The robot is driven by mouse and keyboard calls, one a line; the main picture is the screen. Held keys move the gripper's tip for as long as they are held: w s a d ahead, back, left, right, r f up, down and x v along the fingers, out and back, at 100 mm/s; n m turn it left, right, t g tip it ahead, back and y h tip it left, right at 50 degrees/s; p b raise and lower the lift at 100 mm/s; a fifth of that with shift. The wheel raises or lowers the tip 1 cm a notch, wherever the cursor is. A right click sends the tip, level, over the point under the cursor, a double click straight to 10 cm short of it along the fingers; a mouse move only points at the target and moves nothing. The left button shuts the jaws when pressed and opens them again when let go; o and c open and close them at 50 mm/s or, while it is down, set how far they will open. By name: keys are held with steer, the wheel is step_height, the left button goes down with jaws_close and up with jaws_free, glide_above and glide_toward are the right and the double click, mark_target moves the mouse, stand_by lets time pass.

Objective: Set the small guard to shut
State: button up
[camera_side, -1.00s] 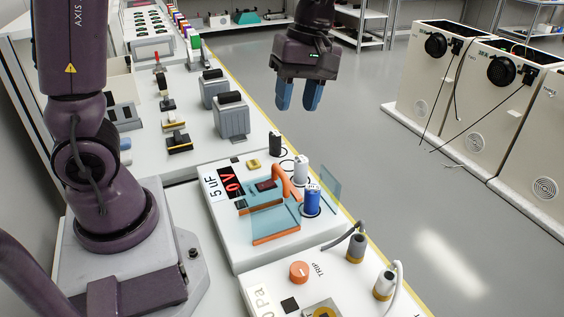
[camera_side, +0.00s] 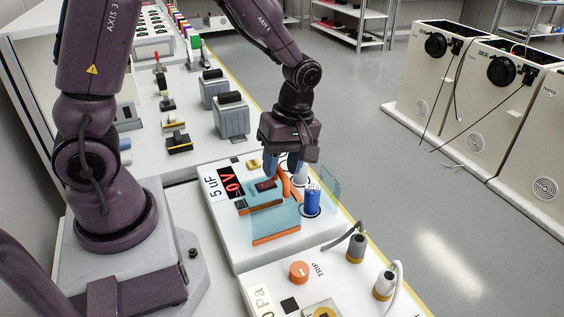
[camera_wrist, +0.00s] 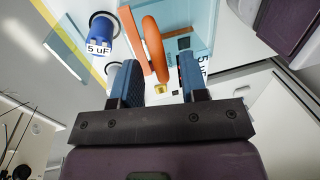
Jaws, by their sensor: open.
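The guard is a clear teal panel (camera_side: 283,219) with orange bars and an orange curved handle (camera_side: 285,187), on the white unit marked 5 uF. Whether the panel lies flat or is tilted is hard to tell. My gripper (camera_side: 285,165) is open, pointing down at the far end of the handle. In the wrist view the orange handle (camera_wrist: 153,45) reaches between the two blue fingers of my gripper (camera_wrist: 157,68), with gaps on both sides. A straight orange bar (camera_wrist: 134,38) runs beside it, near the left finger. My gripper partly hides the handle's far end in the side view.
A blue capacitor (camera_side: 312,200) stands close to the right of the guard, with a white one (camera_side: 300,175) behind it by my gripper. A clear upright plate (camera_side: 331,181) stands at the unit's right edge. A red display (camera_side: 231,185) is at the left.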

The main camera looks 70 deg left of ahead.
jaws_close()
steer(key=w, duration=1)
steer(key=shift+w, duration=0.1)
jaws_free()
step_height(320, 180, up, 13)
steer(key=w, duration=0.2)
steer(key=shift+w+f, duration=0.15)
stand_by(0.5)
